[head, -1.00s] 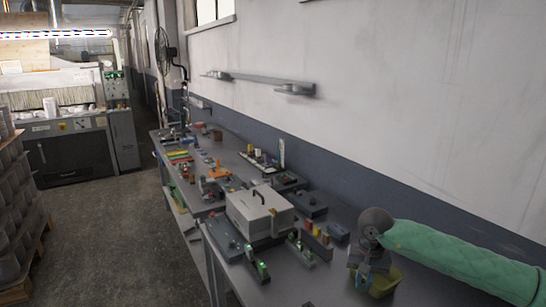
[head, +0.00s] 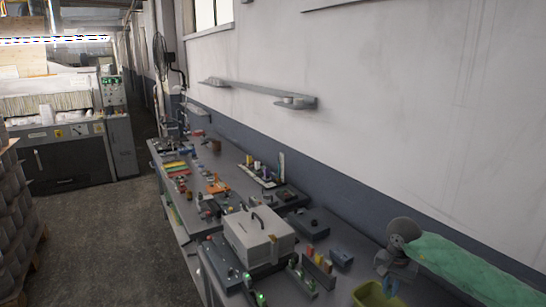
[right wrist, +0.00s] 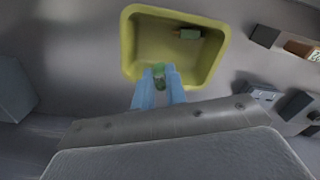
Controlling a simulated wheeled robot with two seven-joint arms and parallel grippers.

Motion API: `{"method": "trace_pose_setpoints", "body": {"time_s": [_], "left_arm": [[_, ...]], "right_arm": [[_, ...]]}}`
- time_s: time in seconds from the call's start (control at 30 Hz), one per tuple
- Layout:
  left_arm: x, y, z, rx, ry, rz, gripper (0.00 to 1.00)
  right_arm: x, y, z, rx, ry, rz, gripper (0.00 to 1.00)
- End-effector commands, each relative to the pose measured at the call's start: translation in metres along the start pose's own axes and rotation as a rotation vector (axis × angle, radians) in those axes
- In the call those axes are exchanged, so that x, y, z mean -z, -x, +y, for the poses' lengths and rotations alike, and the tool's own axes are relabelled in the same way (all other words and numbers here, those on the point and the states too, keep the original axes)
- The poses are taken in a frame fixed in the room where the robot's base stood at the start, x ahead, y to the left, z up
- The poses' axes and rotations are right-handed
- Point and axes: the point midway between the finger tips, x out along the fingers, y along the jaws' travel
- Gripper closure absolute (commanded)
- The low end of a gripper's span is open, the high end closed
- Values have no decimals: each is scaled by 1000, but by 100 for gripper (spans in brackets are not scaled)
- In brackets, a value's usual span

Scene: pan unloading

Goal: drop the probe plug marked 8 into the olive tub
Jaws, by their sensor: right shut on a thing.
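The olive tub (head: 366,292) stands on the bench at the lower right of the head view, partly cut by the frame edge. It also shows from above in the right wrist view (right wrist: 136,52). My right gripper (head: 390,287) is beside the tub in the head view. No marking is legible. My left gripper is out of view.
A pale case (head: 258,236) with a handle stands on the bench left of the tub. Dark blocks holding small coloured pieces (head: 318,265) stand between them. A wall shelf (head: 260,92) runs above the bench. Bare bench surrounds much of the tub.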

Motion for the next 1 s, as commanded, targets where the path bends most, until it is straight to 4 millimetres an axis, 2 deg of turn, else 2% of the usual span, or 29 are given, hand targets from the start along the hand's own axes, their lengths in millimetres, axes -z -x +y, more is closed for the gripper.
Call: {"method": "trace_pose_setpoints", "body": {"time_s": [0.33,0.67,0.7,0.8,0.83,1.0], "left_arm": [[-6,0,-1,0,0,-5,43],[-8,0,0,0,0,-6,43],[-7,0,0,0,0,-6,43],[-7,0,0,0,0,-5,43],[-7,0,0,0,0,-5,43],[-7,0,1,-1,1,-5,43]], "right_arm": [[-1,-35,0,0,2,-2,100],[0,-40,0,1,1,0,100],[0,-40,0,1,1,0,85],[0,-40,0,1,1,0,65],[0,-40,0,1,1,0,61],[0,-39,0,1,1,0,61]]}}
